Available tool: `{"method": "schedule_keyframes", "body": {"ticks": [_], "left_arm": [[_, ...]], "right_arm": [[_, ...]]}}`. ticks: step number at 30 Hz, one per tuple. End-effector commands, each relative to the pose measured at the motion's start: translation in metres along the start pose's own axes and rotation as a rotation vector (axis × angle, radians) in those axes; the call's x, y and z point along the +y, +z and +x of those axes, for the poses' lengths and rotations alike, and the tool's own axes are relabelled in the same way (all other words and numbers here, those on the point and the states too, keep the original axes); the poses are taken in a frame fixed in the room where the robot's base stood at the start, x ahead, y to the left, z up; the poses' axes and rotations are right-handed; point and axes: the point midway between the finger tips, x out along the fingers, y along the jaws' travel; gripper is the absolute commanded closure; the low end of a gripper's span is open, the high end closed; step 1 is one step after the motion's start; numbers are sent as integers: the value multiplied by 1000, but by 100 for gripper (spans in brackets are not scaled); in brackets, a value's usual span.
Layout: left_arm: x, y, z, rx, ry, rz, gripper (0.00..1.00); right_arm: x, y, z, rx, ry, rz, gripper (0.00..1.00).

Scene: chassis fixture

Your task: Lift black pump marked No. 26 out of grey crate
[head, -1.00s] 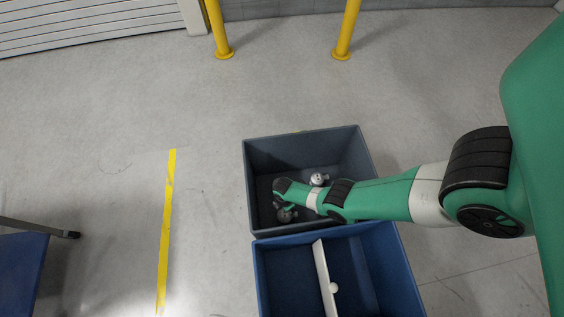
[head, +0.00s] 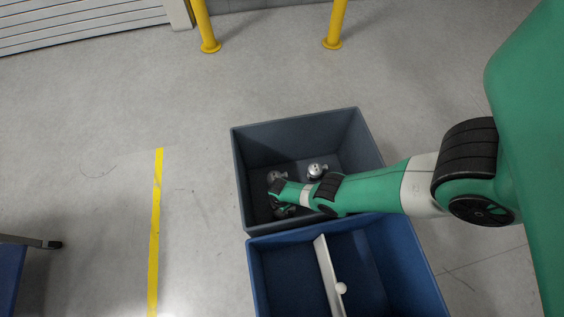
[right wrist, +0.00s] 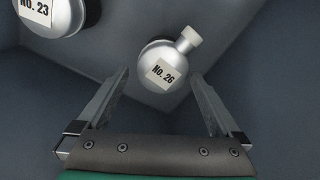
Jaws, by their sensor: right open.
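The pump marked No. 26 (right wrist: 160,68) shows a silver, rounded top with a white label and a short pale spout at its upper right in the right wrist view. My right gripper (right wrist: 159,76) is open, with one finger on each side of this pump and gaps between. The grey crate (head: 243,175) holds several silver-topped pumps in the head view. Its labels are too small to read there. My right wrist reaches down into the crate and partly covers the pump (head: 285,211) at its near left. My left gripper is not in view.
A pump marked No. 23 (right wrist: 52,12), with a black body, stands at upper left in the right wrist view. A blue crate (head: 280,262) with a white divider (head: 327,275) adjoins the grey crate's near side.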

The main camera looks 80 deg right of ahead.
Motion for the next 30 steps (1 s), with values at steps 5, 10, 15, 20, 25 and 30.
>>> {"method": "schedule_keyframes", "body": {"ticks": [5,10,15,20,25,30], "left_arm": [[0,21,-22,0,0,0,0],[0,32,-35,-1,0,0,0],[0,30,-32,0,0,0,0],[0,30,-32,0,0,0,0],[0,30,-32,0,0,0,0],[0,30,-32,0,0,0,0]], "right_arm": [[-4,6,35,-1,-2,1,0],[-3,6,52,0,-1,0,0],[-3,5,49,0,0,0,0],[-3,5,49,0,0,0,22],[-4,6,49,0,-1,0,52],[-4,6,49,0,-1,0,83]]}}
